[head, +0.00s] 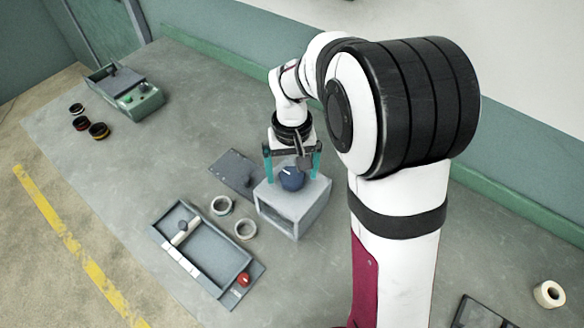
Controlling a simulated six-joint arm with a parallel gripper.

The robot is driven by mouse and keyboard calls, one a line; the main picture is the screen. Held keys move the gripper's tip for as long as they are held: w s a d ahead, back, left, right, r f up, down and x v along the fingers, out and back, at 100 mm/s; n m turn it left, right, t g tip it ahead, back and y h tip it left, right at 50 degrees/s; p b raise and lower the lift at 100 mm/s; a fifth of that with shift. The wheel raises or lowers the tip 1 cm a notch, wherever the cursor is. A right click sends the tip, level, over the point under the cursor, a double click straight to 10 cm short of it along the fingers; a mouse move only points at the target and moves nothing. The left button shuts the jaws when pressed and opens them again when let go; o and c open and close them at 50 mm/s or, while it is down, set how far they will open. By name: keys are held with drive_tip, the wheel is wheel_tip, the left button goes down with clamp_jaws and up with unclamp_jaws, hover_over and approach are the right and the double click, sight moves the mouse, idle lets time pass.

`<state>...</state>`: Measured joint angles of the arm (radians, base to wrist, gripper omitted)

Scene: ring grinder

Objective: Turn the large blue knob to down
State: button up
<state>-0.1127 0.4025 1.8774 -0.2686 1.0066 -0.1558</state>
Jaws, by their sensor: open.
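The large blue knob (291,179) sits on top of a light grey box (292,222) near the middle of the head view. A pale mark shows on the knob's upper face. My gripper (293,176) is directly above the box, pointing down. Its two teal fingers are apart, one on the left and one on the right of the knob. I cannot tell whether either finger touches the knob. Part of the knob's top is hidden by the gripper.
A grey tray (254,272) with a red button (243,280) lies front left of the box. Two pale rings (221,205) (245,229) lie between them. A dark plate (236,174) is left of the box. A green machine (126,87) and several dark rings (98,131) stand far left.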

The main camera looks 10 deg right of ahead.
sight(292, 176)
wheel_tip(292, 176, up, 16)
drive_tip(key=shift+f, duration=0.1)
idle(0.4)
drive_tip(key=s+f+m+y, duration=0.1)
drive_tip(key=s+f, duration=0.3)
drive_tip(key=s, duration=0.8)
drive_tip(key=s+f+m, duration=0.4)
drive_tip(key=s, duration=0.8)
drive_tip(key=shift+s+d+m+y, duration=0.3)
drive_tip(key=shift+s+d+y, duration=0.05)
drive_tip(key=shift+d+y, duration=0.05)
drive_tip(key=shift+w+r, duration=0.1)
